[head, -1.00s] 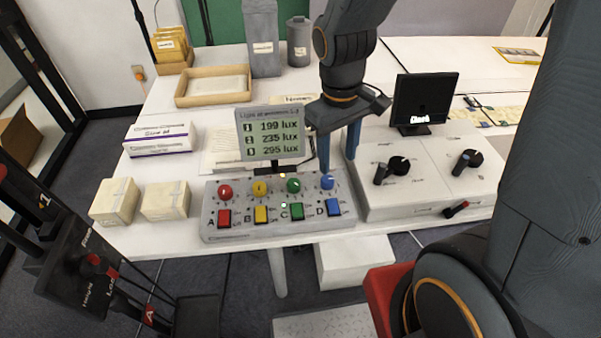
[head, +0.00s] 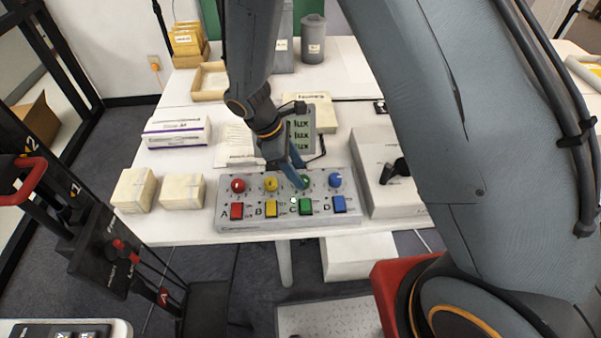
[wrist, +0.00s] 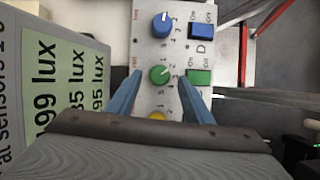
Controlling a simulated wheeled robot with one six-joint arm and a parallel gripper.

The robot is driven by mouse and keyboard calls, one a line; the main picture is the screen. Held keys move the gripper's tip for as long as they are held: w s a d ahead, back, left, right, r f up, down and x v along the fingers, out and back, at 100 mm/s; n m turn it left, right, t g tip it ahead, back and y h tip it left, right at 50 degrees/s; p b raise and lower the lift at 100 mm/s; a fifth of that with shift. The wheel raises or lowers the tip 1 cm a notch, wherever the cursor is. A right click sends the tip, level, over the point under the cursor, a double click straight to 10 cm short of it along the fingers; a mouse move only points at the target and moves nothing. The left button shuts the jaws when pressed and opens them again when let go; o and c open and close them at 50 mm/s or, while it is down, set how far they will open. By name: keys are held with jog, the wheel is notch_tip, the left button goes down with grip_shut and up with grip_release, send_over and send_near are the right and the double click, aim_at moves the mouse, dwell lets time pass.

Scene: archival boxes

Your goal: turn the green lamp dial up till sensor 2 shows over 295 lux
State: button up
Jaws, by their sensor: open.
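The green dial (head: 303,181) is on the grey control panel (head: 231,191), above the green switch (head: 306,207) marked C. It also shows in the wrist view (wrist: 160,75), with its white mark pointing to the upper right. My gripper (head: 297,168) is over the dial; in the wrist view its two blue fingers (wrist: 159,88) are open, one on each side of it. I cannot tell if they touch it. The lux display (head: 300,135) is partly covered by my arm; in the wrist view (wrist: 70,70) its lines end in 99, 35 and 95 lux, the middle one being sensor 2.
The red dial (head: 238,185), yellow dial (head: 270,184) and blue dial (head: 335,180) sit close beside the green one. Two cream boxes (head: 182,191) stand left.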

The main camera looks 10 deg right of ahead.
jog(key=shift+x, duration=1.3)
jog(key=c, duration=1)
jog(key=shift+m, duration=0.3)
jog(key=m, duration=0.1)
jog(key=m+g, duration=0.1)
jog(key=m, duration=0.1)
jog(key=shift+w+m+y, duration=0.15)
jog(key=shift+m+y, duration=0.15)
jog(key=shift+w+d+m+g+y, duration=0.1)
jog(key=shift+m+g+y, duration=0.55)
jog(key=shift+m, duration=1.15)
jog(key=shift+g+h, duration=0.25)
